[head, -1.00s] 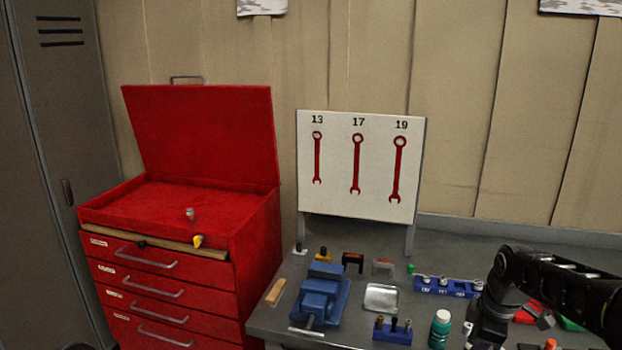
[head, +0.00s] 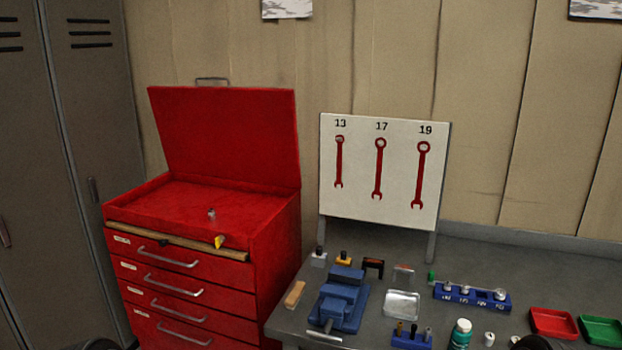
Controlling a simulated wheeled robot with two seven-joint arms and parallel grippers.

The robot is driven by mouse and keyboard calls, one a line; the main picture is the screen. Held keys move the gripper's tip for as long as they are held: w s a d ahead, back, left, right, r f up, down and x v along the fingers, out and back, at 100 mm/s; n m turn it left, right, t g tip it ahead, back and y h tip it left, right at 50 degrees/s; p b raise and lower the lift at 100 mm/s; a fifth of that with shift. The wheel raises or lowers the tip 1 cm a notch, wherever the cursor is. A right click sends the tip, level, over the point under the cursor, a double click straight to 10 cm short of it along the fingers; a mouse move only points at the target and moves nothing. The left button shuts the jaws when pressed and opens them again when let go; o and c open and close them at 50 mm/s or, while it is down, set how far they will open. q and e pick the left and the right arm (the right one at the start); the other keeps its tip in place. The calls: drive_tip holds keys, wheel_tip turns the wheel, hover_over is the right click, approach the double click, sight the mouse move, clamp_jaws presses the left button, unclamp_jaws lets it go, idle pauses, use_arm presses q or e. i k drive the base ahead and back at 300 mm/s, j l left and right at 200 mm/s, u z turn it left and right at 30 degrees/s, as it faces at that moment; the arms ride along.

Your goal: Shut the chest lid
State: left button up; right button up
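The red tool chest (head: 280,262) stands at the left of the workbench. Its lid (head: 228,135) is open, standing up and leaning slightly back, with a metal handle (head: 212,80) at its top edge. The red top compartment (head: 180,198) is exposed. A small greyish object (head: 211,214) sits in it, and a small yellow object (head: 219,241) is at the front edge by a tan strip (head: 175,243). Neither of my grippers is clearly in view; only dark bits of my body show at the bottom edge.
Grey lockers (head: 85,150) stand left of the chest. Right of it, the workbench (head: 290,325) holds a blue vise (head: 343,298), a wrench board (head: 380,170), a blue socket rack (head: 472,297), a green bottle (head: 461,333), and red (head: 553,323) and green (head: 600,331) trays.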

sight(250, 135)
drive_tip(key=i+j+z, duration=0.35)
drive_tip(key=j, duration=0.9)
drive_tip(key=i+j+z, duration=0.15)
drive_tip(key=j+z, duration=0.15)
drive_tip(key=j, duration=1.05)
drive_tip(key=j+z, duration=0.35)
drive_tip(key=j, duration=1)
drive_tip(key=i, duration=0.05)
